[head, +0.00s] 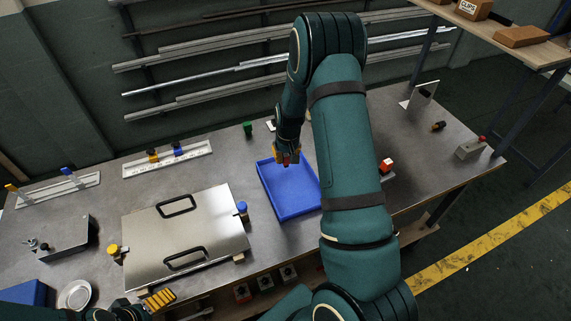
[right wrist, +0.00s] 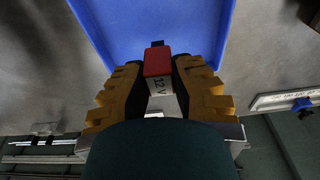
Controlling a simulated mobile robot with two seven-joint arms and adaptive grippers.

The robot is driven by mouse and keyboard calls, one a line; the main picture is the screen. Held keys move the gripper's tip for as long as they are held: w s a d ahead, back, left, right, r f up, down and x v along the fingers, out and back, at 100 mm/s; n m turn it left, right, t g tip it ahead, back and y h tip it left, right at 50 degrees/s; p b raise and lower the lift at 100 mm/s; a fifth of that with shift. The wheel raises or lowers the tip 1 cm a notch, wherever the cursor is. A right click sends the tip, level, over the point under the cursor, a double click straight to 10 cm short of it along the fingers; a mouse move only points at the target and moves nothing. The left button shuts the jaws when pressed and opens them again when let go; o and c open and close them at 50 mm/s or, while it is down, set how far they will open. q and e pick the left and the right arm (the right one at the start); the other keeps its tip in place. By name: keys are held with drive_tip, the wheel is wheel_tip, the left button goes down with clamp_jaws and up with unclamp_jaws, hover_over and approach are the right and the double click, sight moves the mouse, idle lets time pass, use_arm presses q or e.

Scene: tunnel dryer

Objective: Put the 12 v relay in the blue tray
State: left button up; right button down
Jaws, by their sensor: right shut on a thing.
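The 12 V relay (right wrist: 158,66) is a small block with a red top part and a pale side marked "12 V". It sits between the yellow fingers of my right gripper (right wrist: 160,85), which is shut on it. In the head view my right gripper (head: 287,158) is above the back edge of the blue tray (head: 288,200), with only a bit of red visible between the fingers. The tray looks empty and also fills the top of the right wrist view (right wrist: 150,20). My left gripper (head: 158,299) is low at the left, by the steel lid's front; its jaw opening is unclear.
A steel lid with two black handles (head: 185,235) lies left of the tray, with a blue-capped item (head: 242,208) between. A green block (head: 247,128) stands behind. A red-and-white block (head: 387,166) is right of my arm. Another blue container (head: 25,293) is at lower left.

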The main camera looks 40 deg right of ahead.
sight(286, 162)
drive_tip(key=shift+f, duration=1.95)
drive_tip(key=shift+f, duration=0.15)
drive_tip(key=c, duration=1)
unclamp_jaws()
drive_tip(key=shift+o, duration=0.2)
drive_tip(key=shift+r, duration=0.4)
wheel_tip(286, 162, up, 12)
drive_tip(key=s, duration=0.1)
drive_tip(key=shift+s+a+f, duration=0.25)
drive_tip(key=shift+s+a, duration=0.05)
drive_tip(key=shift+s, duration=0.05)
